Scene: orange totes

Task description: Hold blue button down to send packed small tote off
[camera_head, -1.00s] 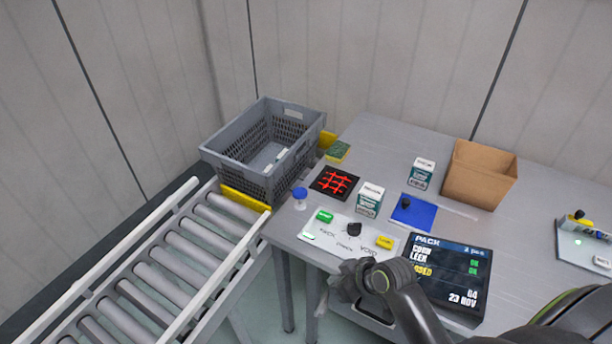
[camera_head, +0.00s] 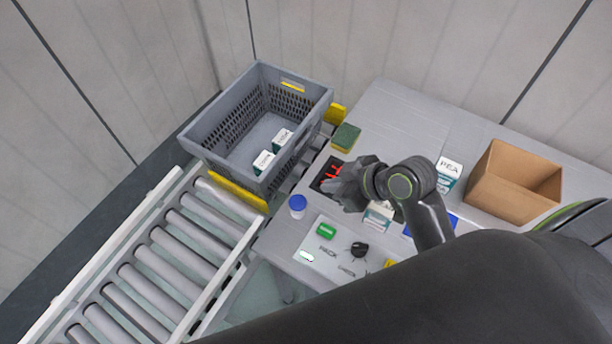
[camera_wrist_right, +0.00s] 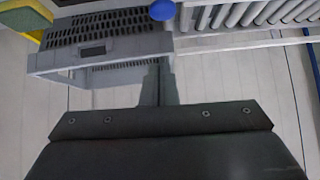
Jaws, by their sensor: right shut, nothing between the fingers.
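The blue button (camera_head: 297,206) is a blue cap on a short white cylinder at the table's left edge, beside the tote. Its blue top also shows at the top edge of the right wrist view (camera_wrist_right: 162,10). The grey mesh-sided tote (camera_head: 218,169) stands at the head of the roller conveyor with two white-and-green boxes (camera_head: 263,162) inside. My right gripper (camera_head: 338,191) is shut and empty over the black mat with red lines, right of the blue button and apart from it. It shows shut in the wrist view (camera_wrist_right: 158,84). My left gripper is not in view.
The roller conveyor (camera_head: 176,258) runs toward the lower left, with a yellow bar (camera_head: 238,192) between it and the tote. A green button (camera_head: 325,231) and black knob (camera_head: 358,249) sit on the panel. A sponge (camera_head: 346,137), small boxes and a cardboard box (camera_head: 484,193) stand nearby.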

